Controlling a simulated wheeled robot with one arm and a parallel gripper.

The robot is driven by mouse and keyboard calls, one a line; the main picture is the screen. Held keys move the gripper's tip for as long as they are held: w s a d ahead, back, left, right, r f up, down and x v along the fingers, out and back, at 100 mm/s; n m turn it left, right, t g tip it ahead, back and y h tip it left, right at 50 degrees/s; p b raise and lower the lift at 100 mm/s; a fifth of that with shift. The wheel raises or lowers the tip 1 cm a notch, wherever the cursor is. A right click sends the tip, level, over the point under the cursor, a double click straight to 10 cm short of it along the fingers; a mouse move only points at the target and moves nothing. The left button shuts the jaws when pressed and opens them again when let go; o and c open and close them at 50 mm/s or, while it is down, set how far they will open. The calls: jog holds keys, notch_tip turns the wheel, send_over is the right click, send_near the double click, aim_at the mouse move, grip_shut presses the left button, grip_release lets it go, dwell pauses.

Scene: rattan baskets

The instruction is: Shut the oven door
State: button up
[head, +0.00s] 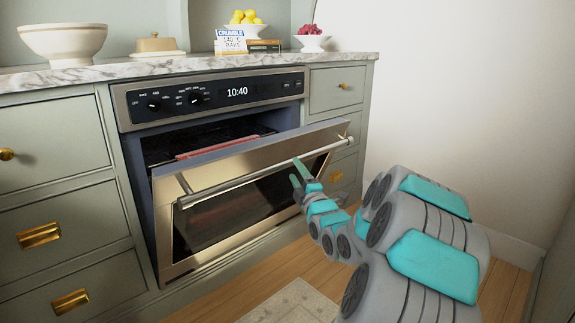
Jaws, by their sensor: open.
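The oven door (250,155) is partly open in the head view, tilted outward at its top with a dark gap above it. Its long bar handle (240,180) runs across the upper front. A rack with a reddish item (215,147) shows inside the oven. My gripper (297,171) is at the right part of the handle, its fingers pointing up and left. The jaws are open. Whether a finger touches the handle or door is unclear.
The oven control panel (210,96) shows 10:40 above the door. Drawers with brass pulls flank the oven on the left (45,236) and right. The marble counter (190,67) holds bowls, books and a butter dish. A rug (295,305) lies on the wooden floor.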

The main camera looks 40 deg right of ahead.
aim_at(292, 165)
jog(key=shift+x, duration=2.75)
jog(key=shift+c, duration=0.3)
grip_shut()
